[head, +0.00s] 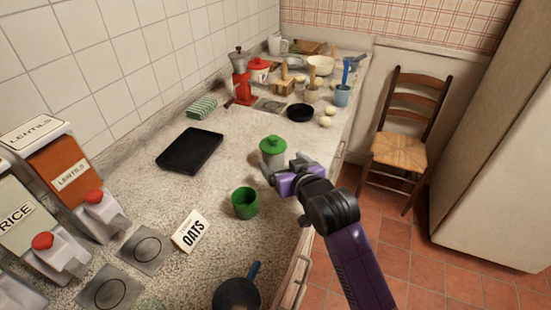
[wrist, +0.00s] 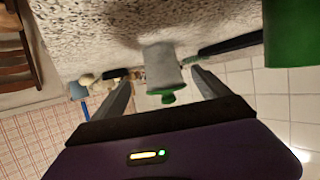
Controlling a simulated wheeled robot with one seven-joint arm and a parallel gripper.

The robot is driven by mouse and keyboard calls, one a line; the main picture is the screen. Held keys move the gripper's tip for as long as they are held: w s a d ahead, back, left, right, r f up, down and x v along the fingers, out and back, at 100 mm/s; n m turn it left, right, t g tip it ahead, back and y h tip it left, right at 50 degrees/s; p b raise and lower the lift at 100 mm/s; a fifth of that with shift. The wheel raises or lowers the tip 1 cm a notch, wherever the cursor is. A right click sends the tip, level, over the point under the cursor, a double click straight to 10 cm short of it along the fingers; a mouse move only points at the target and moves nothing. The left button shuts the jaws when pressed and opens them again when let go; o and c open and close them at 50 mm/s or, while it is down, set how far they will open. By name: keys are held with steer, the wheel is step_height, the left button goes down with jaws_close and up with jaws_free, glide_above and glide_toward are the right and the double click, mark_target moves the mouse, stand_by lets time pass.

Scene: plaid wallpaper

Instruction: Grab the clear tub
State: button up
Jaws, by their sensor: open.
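The clear tub (head: 272,160) is a pale, cloudy container with a green knobbed lid, standing upright on the speckled counter. In the wrist view the picture is upside down, and the tub (wrist: 160,68) shows between my two fingers, lid downward in the picture. My gripper (head: 282,170) is open, right beside the tub on its near right side. The fingers (wrist: 162,82) point toward the tub, one on each side in the picture. I cannot tell whether the tub is between the fingertips or just beyond them. My gripper hides part of the tub's lower right in the head view.
A green cup (head: 244,204) stands close in front of the tub. A black tray (head: 190,150) lies to the left. A black dish (head: 300,113) and pale eggs lie behind. An OATS card (head: 190,232) and a dark pan (head: 237,293) are nearer. The counter left of the tub is clear.

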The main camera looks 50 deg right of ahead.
steer(key=shift+a+p+x, duration=0.1)
steer(key=shift+p+x, duration=0.1)
steer(key=shift+x, duration=1.6)
steer(key=shift+a+p+x, duration=0.15)
steer(key=shift+p+x, duration=0.05)
steer(key=shift+x, duration=1.55)
steer(key=shift+w+r, duration=0.1)
steer(key=c, duration=1.5)
steer(key=shift+o, duration=0.2)
steer(key=shift+r, duration=0.1)
